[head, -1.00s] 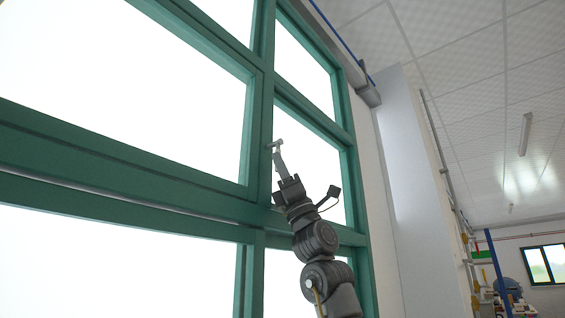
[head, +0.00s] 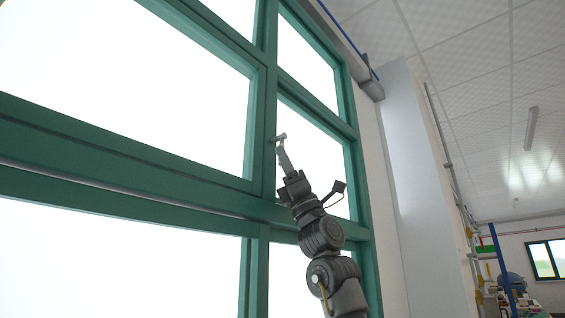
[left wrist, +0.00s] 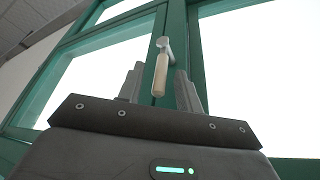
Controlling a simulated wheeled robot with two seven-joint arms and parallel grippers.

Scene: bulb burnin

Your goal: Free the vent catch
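The vent catch (head: 279,138) is a small light metal piece on the green upright of the tall window. In the left wrist view it shows a grey metal head and a pale tan handle (left wrist: 161,76). My left gripper (head: 284,155) is raised just below the catch in the head view. In the left wrist view its two fingers (left wrist: 159,82) stand apart, one on each side of the handle, with a visible gap on both sides. I cannot tell how deep the handle sits between them. My right gripper is not in view.
Green window bars (head: 130,163) cross in front of the bright panes around the catch. A pale wall column (head: 415,170) stands to the right of the window. Shelving with cluttered items (head: 510,285) is far off at lower right.

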